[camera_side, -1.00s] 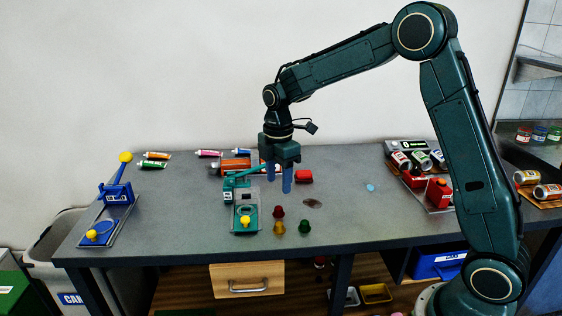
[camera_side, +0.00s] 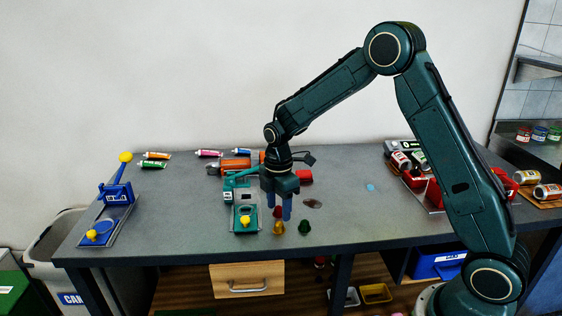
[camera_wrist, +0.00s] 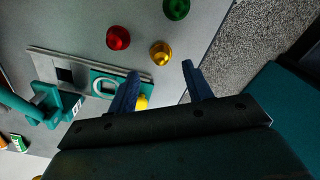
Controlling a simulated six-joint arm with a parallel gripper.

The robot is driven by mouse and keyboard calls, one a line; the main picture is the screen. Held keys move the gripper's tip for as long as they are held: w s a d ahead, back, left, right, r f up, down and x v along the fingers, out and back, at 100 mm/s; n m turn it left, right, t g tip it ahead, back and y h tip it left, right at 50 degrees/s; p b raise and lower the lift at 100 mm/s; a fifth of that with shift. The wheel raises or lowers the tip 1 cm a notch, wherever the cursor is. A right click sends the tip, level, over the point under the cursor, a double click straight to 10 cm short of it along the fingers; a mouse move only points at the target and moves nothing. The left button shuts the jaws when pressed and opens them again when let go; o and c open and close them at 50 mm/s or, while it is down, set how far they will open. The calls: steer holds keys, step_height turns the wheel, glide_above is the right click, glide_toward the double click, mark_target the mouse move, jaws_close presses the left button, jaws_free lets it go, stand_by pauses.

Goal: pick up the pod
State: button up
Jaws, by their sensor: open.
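Three small cup-shaped pods stand on the grey table: a red pod (camera_side: 277,211), a gold pod (camera_side: 279,229) and a green pod (camera_side: 305,227). The wrist view also shows the red pod (camera_wrist: 118,38), the gold pod (camera_wrist: 160,53) and the green pod (camera_wrist: 176,8). My gripper (camera_side: 279,212) is open and empty, pointing down close above the pods. In the wrist view, the gold pod appears just beyond the gap between my fingertips (camera_wrist: 160,70). In the side view, my fingers partly overlap the red pod.
A teal lever press (camera_side: 245,196) with a yellow knob (camera_side: 245,222) stands close to the left of my gripper. A blue lever device (camera_side: 117,195) is at the table's left end. Tubes lie at the back. The table's front edge (camera_side: 230,258) is near the pods. The middle right is mostly clear.

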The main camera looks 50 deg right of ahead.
mark_target(279, 226)
steer(key=shift+f, duration=0.15)
steer(key=shift+s+f, duration=0.1)
steer(key=shift+f, duration=2.4)
steer(key=c, duration=0.8)
steer(key=shift+c, duration=0.2)
